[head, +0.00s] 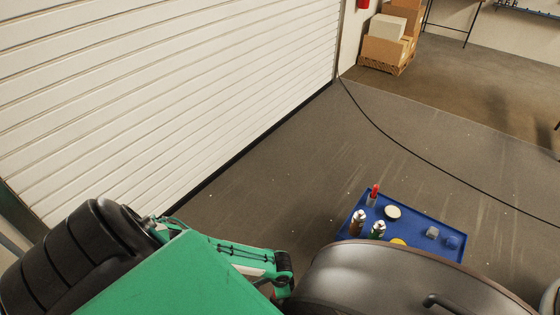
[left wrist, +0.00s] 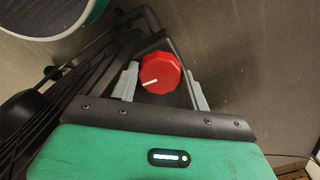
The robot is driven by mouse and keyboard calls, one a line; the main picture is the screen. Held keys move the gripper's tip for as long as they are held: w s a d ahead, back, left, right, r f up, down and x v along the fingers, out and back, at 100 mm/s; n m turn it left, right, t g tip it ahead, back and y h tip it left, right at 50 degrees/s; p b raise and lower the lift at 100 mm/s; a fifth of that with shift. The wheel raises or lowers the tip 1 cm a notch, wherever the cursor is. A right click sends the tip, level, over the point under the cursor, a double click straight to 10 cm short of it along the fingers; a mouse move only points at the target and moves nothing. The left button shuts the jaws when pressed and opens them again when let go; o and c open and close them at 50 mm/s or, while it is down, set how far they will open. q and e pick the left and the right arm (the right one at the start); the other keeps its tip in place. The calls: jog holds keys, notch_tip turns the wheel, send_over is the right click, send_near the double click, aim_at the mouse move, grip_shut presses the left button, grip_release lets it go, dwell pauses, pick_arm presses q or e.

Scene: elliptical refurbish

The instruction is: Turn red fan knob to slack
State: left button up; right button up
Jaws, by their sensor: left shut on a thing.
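The red fan knob (left wrist: 161,73) shows in the left wrist view as a faceted round knob. A short white mark on its face runs toward the left edge, tilted slightly down. My left gripper (left wrist: 162,70) is shut on the knob, with one grey finger at its left side and one at its right. I cannot make out the knob in the head view, where my green and black left arm (head: 170,280) fills the lower left. My right gripper is not in view.
A dark rounded housing (head: 400,280) stands at the bottom of the head view. Behind it is a blue tray (head: 412,222) with bottles and small items. A white shutter wall (head: 170,80) runs along the left. Boxes (head: 385,48) are stacked at the back. The middle floor is clear except for a cable.

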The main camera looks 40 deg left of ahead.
pick_arm(q)
jog(key=o, duration=0.7)
jog(key=shift+c, duration=0.2)
